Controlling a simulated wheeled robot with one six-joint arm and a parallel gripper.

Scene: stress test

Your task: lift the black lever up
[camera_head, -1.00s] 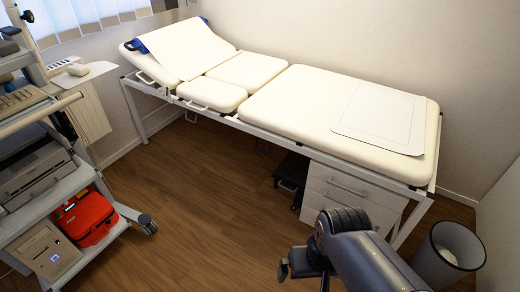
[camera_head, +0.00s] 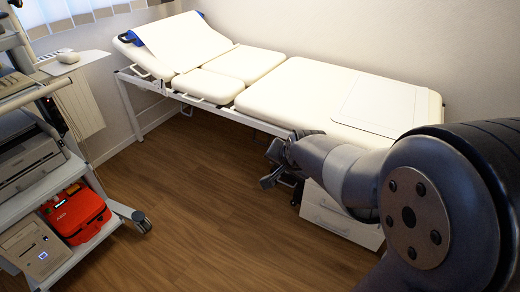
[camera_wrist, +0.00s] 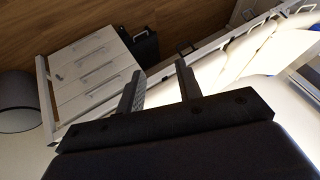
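The treatment bed has a long pale cushion (camera_head: 300,88) on a light metal frame (camera_head: 225,112). A small dark lever-like loop (camera_head: 187,110) hangs under the frame toward the raised-head end. In the wrist view, a small dark lever-like piece (camera_wrist: 186,48) shows beside the frame, beyond my fingers; I cannot tell which is the black lever. My gripper (camera_head: 268,164) is in front of the bed's long side, apart from both pieces. In the wrist view my gripper (camera_wrist: 158,75) has its two fingers spread with nothing between them.
A white drawer cabinet (camera_head: 340,215) stands under the bed, with a black box (camera_wrist: 142,45) beside it. A bin (camera_wrist: 18,102) is near the bed's end. An equipment cart (camera_head: 95,235) with a red case (camera_head: 75,213) is at left. The wooden floor (camera_head: 200,210) between is clear.

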